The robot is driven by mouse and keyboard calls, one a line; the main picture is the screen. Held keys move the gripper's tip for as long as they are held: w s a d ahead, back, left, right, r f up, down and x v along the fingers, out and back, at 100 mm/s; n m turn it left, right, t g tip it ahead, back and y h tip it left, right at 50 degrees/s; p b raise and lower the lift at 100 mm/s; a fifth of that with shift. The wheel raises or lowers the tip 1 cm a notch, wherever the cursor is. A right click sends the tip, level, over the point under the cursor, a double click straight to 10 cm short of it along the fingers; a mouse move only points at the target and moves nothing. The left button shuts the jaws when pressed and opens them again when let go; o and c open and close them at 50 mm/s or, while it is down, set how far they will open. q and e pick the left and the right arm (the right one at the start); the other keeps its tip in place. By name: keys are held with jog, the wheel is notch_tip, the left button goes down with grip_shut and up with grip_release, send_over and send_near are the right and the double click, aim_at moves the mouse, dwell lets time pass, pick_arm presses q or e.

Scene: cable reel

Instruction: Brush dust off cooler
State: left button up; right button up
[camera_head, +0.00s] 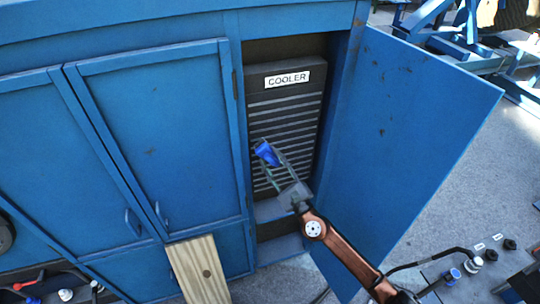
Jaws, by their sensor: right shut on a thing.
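The cooler (292,106) is a dark panel with light horizontal slats and a white "COOLER" label (282,79). It stands inside an open bay of the blue cabinet. My right arm reaches in from the lower right. My right gripper (268,153) is in front of the slats, left of their middle, shut on a small blue object (266,152), which may be the brush handle. Bristles cannot be made out, nor whether it touches the slats. No separate dust is clear at this size. My left gripper is not in view.
The blue cabinet door (410,130) stands open to the right of the bay. Closed blue doors (150,140) are on the left. A wooden board (200,270) is at the bottom. Knobs and levers sit on a grey panel (480,280) at lower right. Grey ground shows beyond the door.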

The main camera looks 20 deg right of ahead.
jog(key=shift+s, duration=0.25)
jog(key=shift+s+d+p, duration=0.1)
jog(key=shift+s+p, duration=0.25)
jog(key=shift+s, duration=1.1)
